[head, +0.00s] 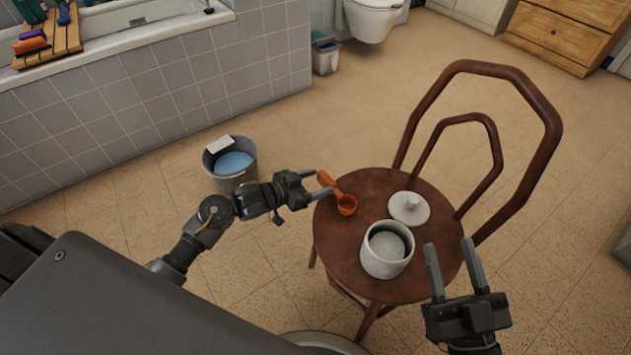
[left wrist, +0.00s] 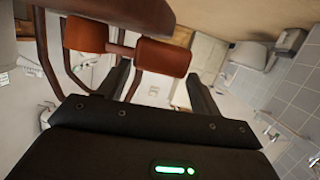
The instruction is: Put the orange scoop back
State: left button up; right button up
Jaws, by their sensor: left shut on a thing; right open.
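The orange scoop (head: 347,204) is at the left edge of the round chair seat, its handle pointing up and left. My left gripper (head: 322,184) is shut on the scoop's handle. In the left wrist view the scoop (left wrist: 163,57) shows at the fingertips of my left gripper (left wrist: 160,82). I cannot tell whether the bowl touches the seat. A white canister (head: 387,262) stands open on the seat; its contents are hard to make out. Its knobbed lid (head: 409,208) lies behind it. My right gripper (head: 455,267) is open and empty, right of the canister.
The brown wooden chair (head: 345,245) has a looped backrest at the right. A grey bucket (head: 230,163) with blue contents stands on the floor behind my left arm. A tiled bathtub (head: 150,100) runs along the back left.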

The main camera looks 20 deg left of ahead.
pick_arm(q)
jog(key=shift+f, duration=0.15)
pick_arm(e)
jog(key=shift+f, duration=0.1)
pick_arm(q)
jog(key=o, duration=1)
jog(key=shift+o, duration=0.2)
jog(key=p+v, duration=0.2)
jog(key=v, duration=0.9)
jog(key=shift+p, duration=0.4)
pick_arm(e)
notch_tip(320, 180, down, 6)
jog(key=w+d+m+g+h, duration=0.1)
jog(key=d+g+h, duration=0.1)
jog(key=g+h, duration=0.1)
jog(key=shift+w+d+g+h, duration=0.3)
jog(key=shift+d+h, duration=0.1)
jog(key=shift+h, duration=0.2)
